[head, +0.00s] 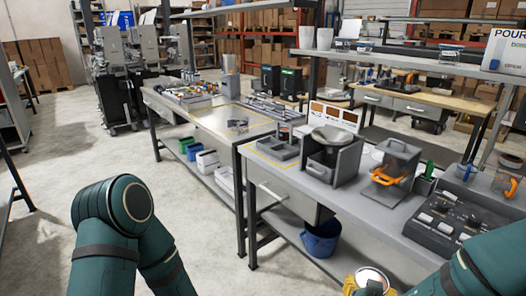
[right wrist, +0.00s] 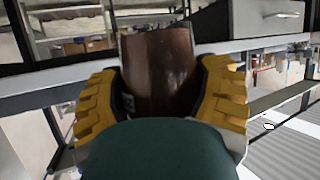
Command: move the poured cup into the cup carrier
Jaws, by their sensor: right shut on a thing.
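My right gripper (head: 370,284) is low at the bottom of the head view, in front of the bench's near edge. Its yellow fingers are shut on a cup (head: 371,277), whose pale round top faces up. In the right wrist view the brown cup (right wrist: 158,72) sits between both fingers (right wrist: 165,100). A low grey tray with compartments (head: 278,149), likely the cup carrier, lies on the bench inside a yellow outline. The gripper and cup are well apart from it. My left arm shows at lower left, but its gripper is out of view.
A blue bin (head: 321,238) sits on the lower shelf. The floor in front is clear.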

